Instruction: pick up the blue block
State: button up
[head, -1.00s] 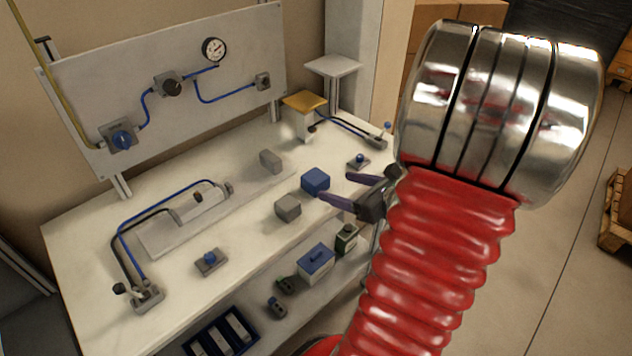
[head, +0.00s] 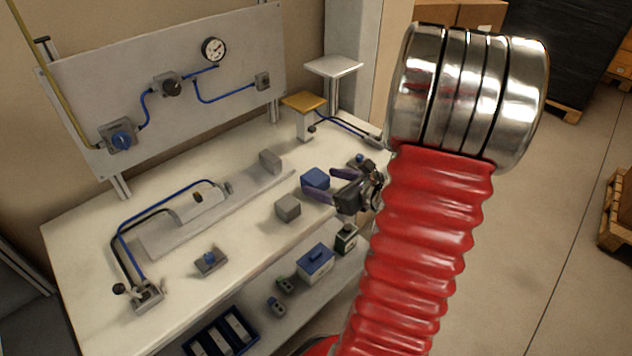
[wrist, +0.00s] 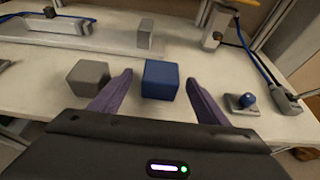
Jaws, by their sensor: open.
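The blue block (head: 315,179) sits on the white workbench, toward its right part. In the wrist view the blue block (wrist: 160,80) stands between and just beyond the tips of my two purple fingers. My gripper (head: 325,184) is open and empty, with its fingers pointing at the block from the right in the head view. In the wrist view my gripper (wrist: 160,84) has one finger on each side of the block's line, with visible gaps.
A grey block (head: 287,208) sits close to the blue block, left of my left finger in the wrist view (wrist: 88,77). Another grey block (head: 270,161) stands behind. A blue-knobbed fitting (wrist: 241,101) is at right. The bench (head: 250,235) has free surface toward the front left.

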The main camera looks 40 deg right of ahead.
aim_at(315, 179)
jog(key=shift+x, duration=2.25)
jog(key=shift+c, duration=0.5)
jog(key=c, duration=1.2)
